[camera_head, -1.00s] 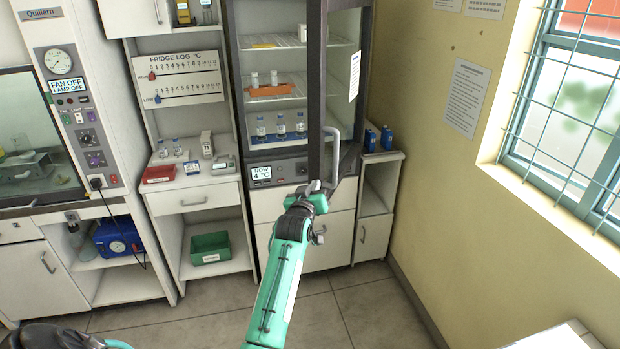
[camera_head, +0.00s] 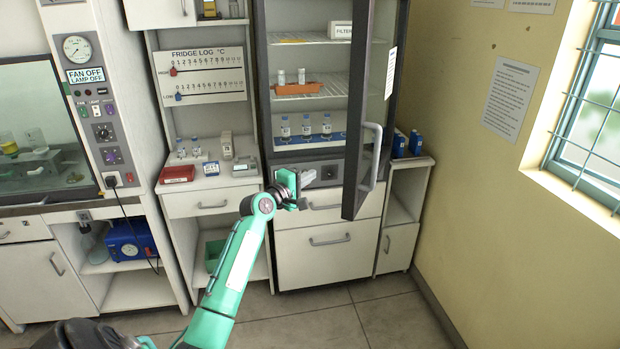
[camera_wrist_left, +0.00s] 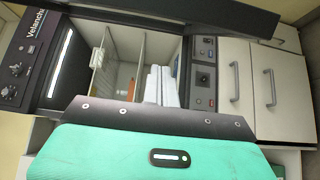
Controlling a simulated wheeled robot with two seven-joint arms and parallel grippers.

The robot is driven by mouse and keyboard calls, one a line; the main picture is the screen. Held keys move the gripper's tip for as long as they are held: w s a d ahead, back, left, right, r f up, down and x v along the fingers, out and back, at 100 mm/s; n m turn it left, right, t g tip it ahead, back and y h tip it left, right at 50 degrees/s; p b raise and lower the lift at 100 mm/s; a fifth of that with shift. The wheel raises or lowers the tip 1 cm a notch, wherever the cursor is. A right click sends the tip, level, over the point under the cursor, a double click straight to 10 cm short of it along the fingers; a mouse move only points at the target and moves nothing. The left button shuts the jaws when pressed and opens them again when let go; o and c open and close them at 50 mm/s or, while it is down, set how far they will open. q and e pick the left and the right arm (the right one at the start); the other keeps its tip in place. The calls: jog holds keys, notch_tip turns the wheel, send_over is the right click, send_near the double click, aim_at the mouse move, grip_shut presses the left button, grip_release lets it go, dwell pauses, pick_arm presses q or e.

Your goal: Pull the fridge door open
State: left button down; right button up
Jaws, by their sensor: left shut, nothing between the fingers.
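The fridge (camera_head: 268,110) stands against the back wall. Its door (camera_head: 358,130) is partly open, swung out on the right side and seen almost edge-on, so the shelves show to its left. The door's pale upright handle (camera_head: 373,155) is on the right-facing side. My left gripper (camera_head: 308,176) is shut and empty, left of the door's lower end and in front of the fridge's lower panel, apart from the handle. In the left wrist view its pale fingers (camera_wrist_left: 163,86) are together, pointing toward the fridge interior. My right gripper is not in view.
Vials and an orange rack (camera_head: 298,87) stand on the fridge shelves. Drawers (camera_head: 328,250) are below. A counter with a red box (camera_head: 177,173) is at left, and a small cabinet with blue bottles (camera_head: 399,144) at right. The floor in front is clear.

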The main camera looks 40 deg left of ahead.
pick_arm(q)
jog(key=w+d+p, duration=0.3)
jog(key=w+d, duration=0.1)
jog(key=w, duration=0.4)
jog(key=shift+p, duration=0.3)
jog(key=shift+f, duration=0.1)
jog(key=shift+d, duration=0.1)
